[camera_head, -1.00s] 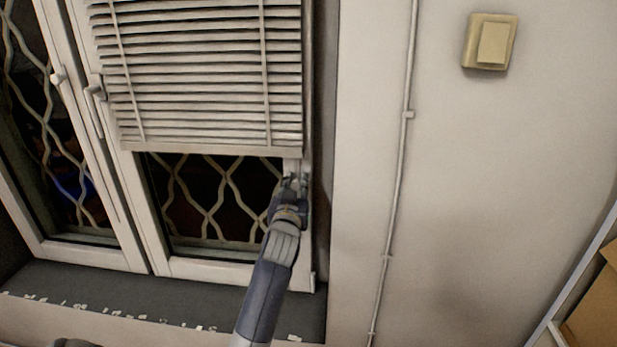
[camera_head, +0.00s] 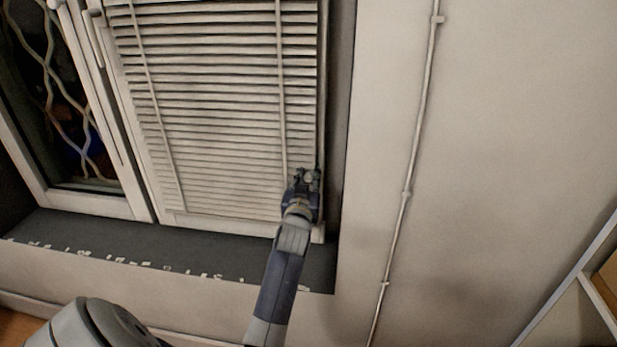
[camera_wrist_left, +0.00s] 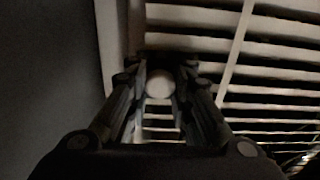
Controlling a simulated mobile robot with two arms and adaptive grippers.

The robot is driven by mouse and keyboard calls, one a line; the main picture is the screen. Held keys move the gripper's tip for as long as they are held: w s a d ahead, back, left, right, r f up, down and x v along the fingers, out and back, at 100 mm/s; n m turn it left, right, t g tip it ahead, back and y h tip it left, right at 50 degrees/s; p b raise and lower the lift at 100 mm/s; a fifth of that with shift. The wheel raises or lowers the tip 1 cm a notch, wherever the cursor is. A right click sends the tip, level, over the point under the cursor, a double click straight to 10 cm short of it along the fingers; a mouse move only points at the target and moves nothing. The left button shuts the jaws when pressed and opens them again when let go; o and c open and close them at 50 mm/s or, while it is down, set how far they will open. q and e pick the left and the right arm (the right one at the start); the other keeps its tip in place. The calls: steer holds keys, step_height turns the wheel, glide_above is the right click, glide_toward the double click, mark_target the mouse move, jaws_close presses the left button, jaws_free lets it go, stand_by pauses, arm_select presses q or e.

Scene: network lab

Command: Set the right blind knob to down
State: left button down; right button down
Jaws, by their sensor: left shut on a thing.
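The right blind (camera_head: 220,120) hangs over the right window panel, its slats reaching almost to the bottom of the frame. My left gripper (camera_head: 307,178) is at the blind's lower right edge. In the left wrist view its fingers (camera_wrist_left: 160,88) are shut on a round white knob (camera_wrist_left: 160,83), with the slats (camera_wrist_left: 200,55) right behind. In the head view the knob is mostly hidden by the fingers. My right gripper is not in view.
A left window panel with a wavy grille (camera_head: 75,110) stands beside the blind. A dark sill (camera_head: 170,247) with small pale flakes runs below. A thin pipe (camera_head: 412,165) goes up the bare wall to the right. A shelf edge (camera_head: 570,275) is at far right.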

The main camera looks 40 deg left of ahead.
arm_select(q)
steer(key=shift+f, duration=0.45)
steer(key=c, duration=1.4)
jaws_free()
steer(key=shift+o, duration=0.2)
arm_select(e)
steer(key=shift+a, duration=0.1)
arm_select(q)
steer(key=shift+r, duration=0.1)
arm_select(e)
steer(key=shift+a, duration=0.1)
arm_select(q)
steer(key=v, duration=0.7)
steer(key=shift+s, duration=0.25)
steer(key=shift+d, duration=0.2)
